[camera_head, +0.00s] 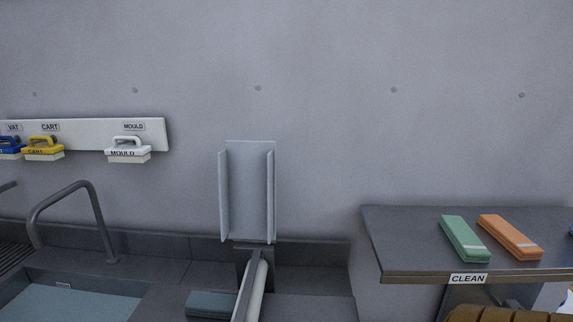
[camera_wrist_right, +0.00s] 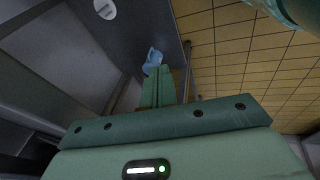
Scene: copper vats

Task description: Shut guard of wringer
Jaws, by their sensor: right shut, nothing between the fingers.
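The wringer's guard (camera_head: 249,190) is a pale grey-blue plate with folded side flanges. It stands upright, raised above the wringer, in front of the wall in the head view. The wringer (camera_head: 256,288) is below it at the bottom edge, with a pale roller seen nearly end-on; its lower part is cut off. My right gripper (camera_wrist_right: 157,86) shows only in the right wrist view, with its green fingers together and empty. A small light-blue shape shows at the fingertips; I cannot tell what it is. The guard is not recognisable in that view. My left gripper is in neither view.
A sink (camera_head: 70,300) with a curved tap (camera_head: 95,215) is at left. A blue-grey block (camera_head: 210,304) lies beside the wringer. A shelf labelled CLEAN (camera_head: 400,245) juts out at right with green (camera_head: 464,238) and orange (camera_head: 510,237) blocks. Brushes hang on a wall rail (camera_head: 85,128).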

